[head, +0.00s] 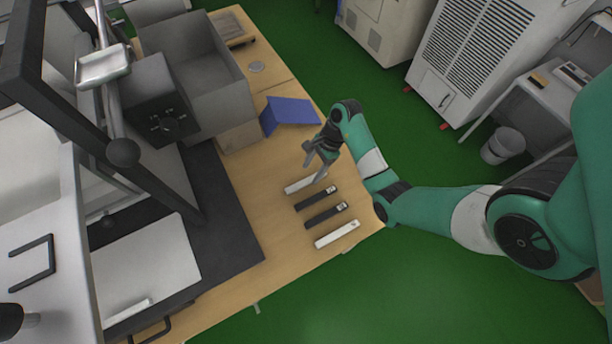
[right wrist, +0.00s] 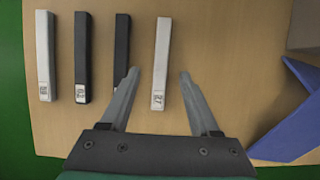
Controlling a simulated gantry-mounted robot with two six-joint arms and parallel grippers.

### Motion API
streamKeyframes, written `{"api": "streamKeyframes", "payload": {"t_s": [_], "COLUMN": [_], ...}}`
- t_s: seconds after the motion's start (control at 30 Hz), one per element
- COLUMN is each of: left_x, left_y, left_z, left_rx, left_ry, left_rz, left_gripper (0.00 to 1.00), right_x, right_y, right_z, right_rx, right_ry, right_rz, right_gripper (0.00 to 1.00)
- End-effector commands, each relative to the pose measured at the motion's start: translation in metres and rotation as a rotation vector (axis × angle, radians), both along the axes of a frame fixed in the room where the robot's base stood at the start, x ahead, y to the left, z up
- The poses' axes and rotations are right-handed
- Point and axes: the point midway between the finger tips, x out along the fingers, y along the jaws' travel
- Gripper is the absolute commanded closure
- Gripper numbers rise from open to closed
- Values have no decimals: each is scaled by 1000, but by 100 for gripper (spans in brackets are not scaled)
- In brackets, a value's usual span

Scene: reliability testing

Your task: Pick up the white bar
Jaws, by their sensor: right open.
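Two white bars and two black bars lie side by side on the wooden table (head: 275,215). One white bar (head: 297,185) is at the far end of the row, beneath my right gripper (head: 314,168). In the right wrist view this white bar (right wrist: 161,58) lies between the lines of the two open fingers (right wrist: 158,76), which do not grip it. The other white bar (head: 337,234) is at the near end of the row, and also shows at the left of the right wrist view (right wrist: 44,55). My left gripper is not in view.
The black bars (head: 315,198) (head: 325,215) lie between the white ones. A blue angled object (head: 288,114) stands beyond the row. A dark machine base (head: 222,235) borders the table's left side, with another white bar (head: 128,312) on its pale plate. Green floor lies past the table edge.

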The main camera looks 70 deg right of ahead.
Motion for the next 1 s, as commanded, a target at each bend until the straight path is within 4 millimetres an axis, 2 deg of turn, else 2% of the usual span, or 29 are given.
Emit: {"api": "streamKeyframes", "payload": {"t_s": [0.07, 0.33, 0.6, 0.93, 1.0], "left_x": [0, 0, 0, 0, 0], "left_y": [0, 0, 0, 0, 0], "left_z": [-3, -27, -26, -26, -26], "left_rx": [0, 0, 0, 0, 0], "left_ry": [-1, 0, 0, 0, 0], "left_rz": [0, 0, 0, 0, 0], "left_gripper": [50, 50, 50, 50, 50], "right_x": [1, 12, 14, 14, 14], "right_y": [1, 12, 13, 13, 13], "right_z": [-4, -45, -47, -46, -46], "right_rx": [1, 1, -1, -1, -1], "right_ry": [1, 2, -1, -1, -1], "right_rz": [0, 3, 2, 2, 2], "right_gripper": [38, 38, 39, 99, 100]}}
